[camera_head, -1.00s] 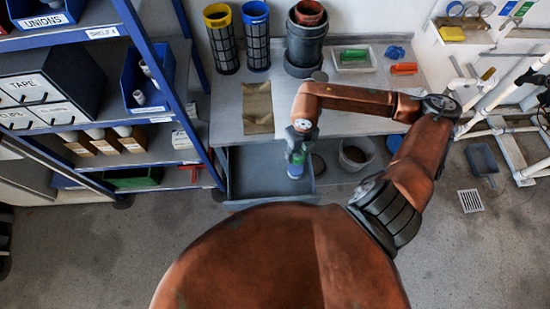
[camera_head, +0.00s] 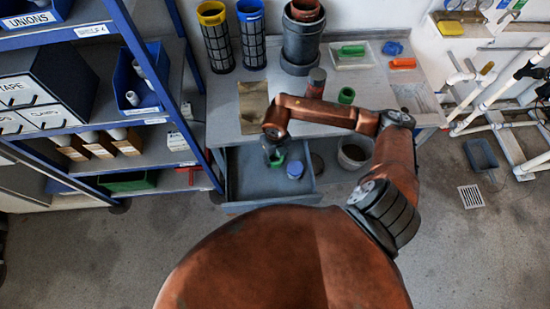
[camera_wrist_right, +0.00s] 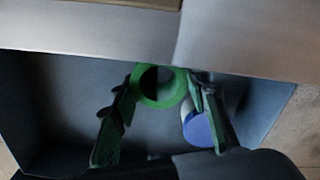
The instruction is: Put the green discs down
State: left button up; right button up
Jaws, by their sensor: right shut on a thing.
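My right gripper (camera_head: 274,155) is over the open grey drawer (camera_head: 240,187), near its middle. It is shut on a green disc (camera_head: 276,162), which looks like a ring with a dark centre. The disc also shows between the fingertips in the right wrist view (camera_wrist_right: 146,98). I cannot tell whether it touches the drawer floor. A blue round piece (camera_head: 295,169) stands in the drawer just right of the gripper; it also shows in the right wrist view (camera_wrist_right: 198,131). Another green ring (camera_head: 346,95) is on the bench (camera_head: 225,125), behind my right arm. My left gripper is not in view.
The bench edge overhangs the drawer's back. Yellow-rimmed (camera_head: 218,45) and blue-rimmed (camera_head: 251,40) mesh cylinders and a dark grey housing (camera_head: 300,45) stand at the back. A blue shelf rack (camera_head: 145,75) is close on the left. The drawer's left part is clear.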

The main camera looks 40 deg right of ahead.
jog(key=shift+r, duration=0.1)
jog(key=o, duration=1.1)
jog(key=shift+o, duration=0.2)
jog(key=shift+r, duration=0.3)
notch_tip(320, 180, up, 12)
jog(key=p, duration=0.2)
jog(key=shift+f, duration=0.25)
